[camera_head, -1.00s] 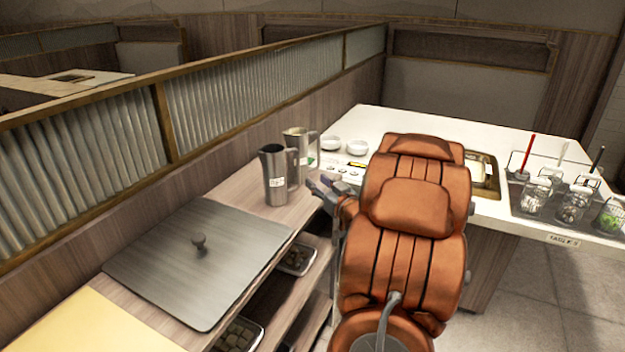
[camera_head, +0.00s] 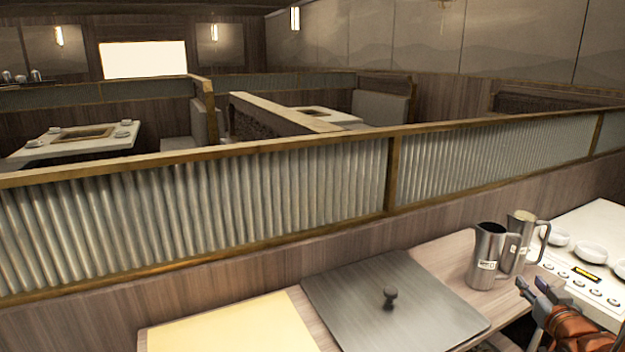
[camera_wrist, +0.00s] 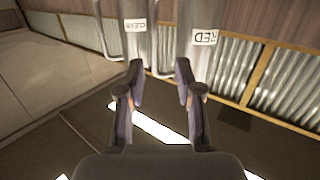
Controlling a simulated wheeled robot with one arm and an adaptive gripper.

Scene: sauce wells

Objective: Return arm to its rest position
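My gripper (camera_head: 531,284) is at the lower right in the head view, in front of two metal pitchers. In the wrist view its two fingers (camera_wrist: 159,70) stand apart with nothing held between them. The near pitcher (camera_head: 487,262) is upright on the wooden counter; its label reads RED in the wrist view (camera_wrist: 205,38). The other pitcher (camera_head: 522,228) stands just behind it, and its label in the wrist view (camera_wrist: 135,25) is too blurred to read surely. Both pitchers are beyond the fingertips. Most of my arm is cut off by the head view's right edge.
A grey lid (camera_head: 385,310) with a knob lies on the counter, beside a yellow board (camera_head: 235,328). A white table (camera_head: 606,222) with small white bowls (camera_head: 592,252) is at the right. A ribbed partition (camera_head: 290,195) runs behind the counter.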

